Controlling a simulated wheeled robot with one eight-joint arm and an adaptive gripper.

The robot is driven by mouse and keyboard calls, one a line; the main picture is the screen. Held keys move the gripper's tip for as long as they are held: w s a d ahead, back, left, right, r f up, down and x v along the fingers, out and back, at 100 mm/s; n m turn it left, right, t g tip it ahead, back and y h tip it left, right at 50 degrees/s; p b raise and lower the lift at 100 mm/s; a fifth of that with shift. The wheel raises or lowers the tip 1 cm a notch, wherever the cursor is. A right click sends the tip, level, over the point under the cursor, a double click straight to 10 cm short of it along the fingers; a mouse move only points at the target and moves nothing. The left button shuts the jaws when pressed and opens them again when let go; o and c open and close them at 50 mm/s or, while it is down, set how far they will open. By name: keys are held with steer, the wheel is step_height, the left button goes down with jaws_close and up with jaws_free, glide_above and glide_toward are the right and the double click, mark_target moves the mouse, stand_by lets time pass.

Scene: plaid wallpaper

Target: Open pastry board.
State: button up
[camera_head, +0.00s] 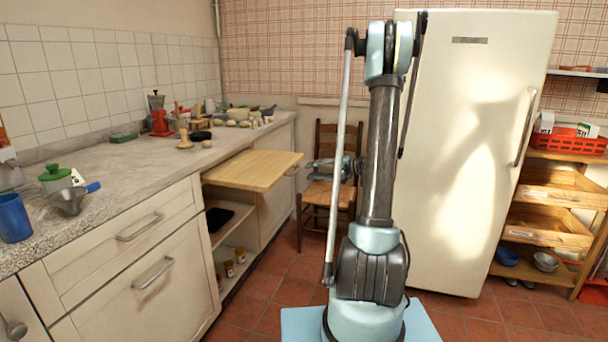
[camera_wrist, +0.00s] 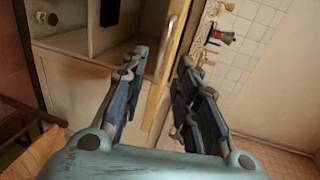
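The pastry board (camera_head: 253,168) is a light wooden slab that sticks out from under the worktop, above an open shelf compartment. In the wrist view its wooden edge (camera_wrist: 178,62) runs as a narrow strip between my fingers. My gripper (camera_head: 322,166) is right of the board's outer end, apart from it, in front of the chair. In the wrist view my gripper (camera_wrist: 164,62) has its fingers spread wide, with a gap on both sides of the strip. I see no contact with the board.
A wooden chair (camera_head: 325,193) stands behind my gripper. The cream fridge (camera_head: 465,150) is to the right. Drawers with metal handles (camera_head: 140,228) are at the left. The worktop (camera_head: 130,165) holds jars and utensils. Tiled floor (camera_head: 270,322) is free in front of the shelves.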

steer(key=shift+v, duration=2.65)
steer(key=s+a+n+g+h, duration=0.1)
steer(key=s+a+g+h, duration=0.2)
steer(key=s, duration=0.6)
steer(key=s+a+n+h, duration=0.1)
steer(key=s+a+h, duration=0.3)
steer(key=s, duration=0.5)
steer(key=s+d+f+n+h, duration=0.1)
steer(key=s+d+f+h, duration=0.1)
steer(key=s, duration=0.4)
steer(key=s+d+f+n+h, duration=0.1)
steer(key=s+d+f+h, duration=0.1)
steer(key=s, duration=0.5)
steer(key=s+d+f+h, duration=0.3)
steer(key=s, duration=0.4)
steer(key=shift+s+d+n+g, duration=0.2)
steer(key=shift+d+n+g, duration=0.05)
steer(key=shift+n+g, duration=0.15)
